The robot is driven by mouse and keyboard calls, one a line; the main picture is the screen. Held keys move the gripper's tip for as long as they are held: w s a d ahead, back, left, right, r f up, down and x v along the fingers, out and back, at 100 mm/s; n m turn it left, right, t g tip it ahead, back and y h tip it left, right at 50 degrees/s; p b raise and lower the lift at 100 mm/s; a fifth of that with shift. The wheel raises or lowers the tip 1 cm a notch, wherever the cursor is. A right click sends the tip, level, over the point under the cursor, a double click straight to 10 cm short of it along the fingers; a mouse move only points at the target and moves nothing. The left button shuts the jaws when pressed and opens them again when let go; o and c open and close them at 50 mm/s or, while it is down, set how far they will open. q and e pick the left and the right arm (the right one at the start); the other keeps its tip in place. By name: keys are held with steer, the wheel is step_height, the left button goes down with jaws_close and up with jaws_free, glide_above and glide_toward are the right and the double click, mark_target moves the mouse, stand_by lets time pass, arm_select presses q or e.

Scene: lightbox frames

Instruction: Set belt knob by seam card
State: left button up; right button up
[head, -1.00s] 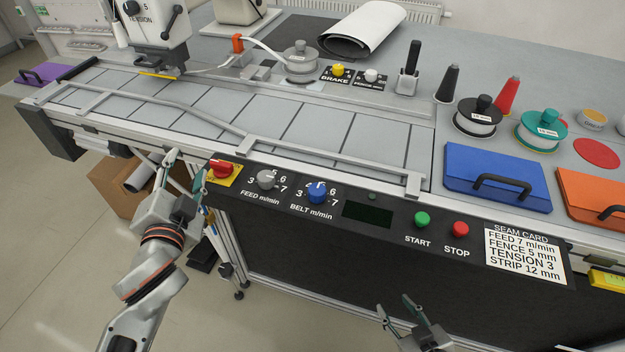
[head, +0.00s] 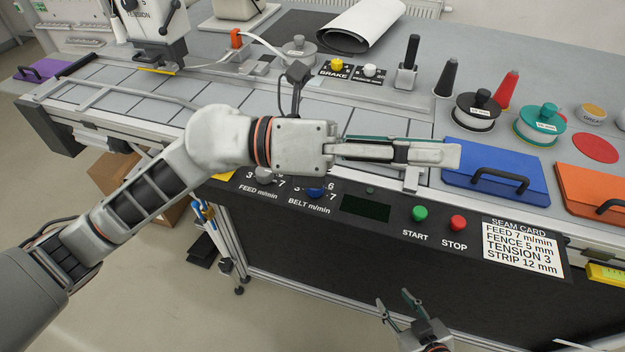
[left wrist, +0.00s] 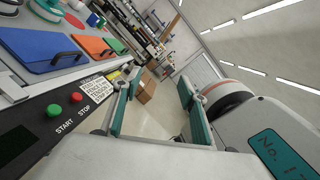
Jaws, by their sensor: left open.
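The blue belt knob (head: 315,193) sits on the black front panel above "BELT m/min". My left forearm and gripper partly cover it and its scale, and I cannot read its pointer. The white seam card (head: 522,250) reads feed 7 m/min, fence 5 mm, tension 3 and strip 12 mm; no belt line shows. The card also appears in the left wrist view (left wrist: 97,89). My left gripper (head: 452,154) is above the console, right of the knob, pointing right, open and empty. My right gripper (head: 398,300) is open and empty, low in front of the panel.
The grey feed knob (head: 264,174) is left of the belt knob, partly covered. A dark display (head: 366,209), green start button (head: 420,213) and red stop button (head: 457,223) lie rightward. A guide rail and blue lid (head: 497,172) are close to my left fingers.

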arm_select(q)
steer(key=w+a+f+m+t+y, duration=0.1)
steer(key=w+a+f+y, duration=0.1)
steer(key=f+y, duration=0.3)
steer(key=w+a+f+m+t+y, duration=0.1)
steer(key=w+a+f+y, duration=0.15)
steer(key=f, duration=0.45)
steer(key=w+a+f+n+t+y, duration=0.2)
steer(key=w+a+f+t+y, duration=0.15)
steer(key=w+a+y, duration=0.5)
steer(key=shift+g+h, duration=0.45)
steer(key=shift+h, duration=0.35)
steer(key=shift+w+f+p, duration=0.2)
steer(key=shift+w+f, duration=0.05)
steer(key=shift+f, duration=0.85)
steer(key=shift+w+f+p, duration=0.2)
steer(key=shift+w+f, duration=0.1)
steer(key=shift+f, duration=0.85)
steer(key=shift+w+f+p, duration=0.2)
steer(key=shift+w+f, duration=0.05)
steer(key=shift+f, duration=0.85)
steer(key=c, duration=1.1)
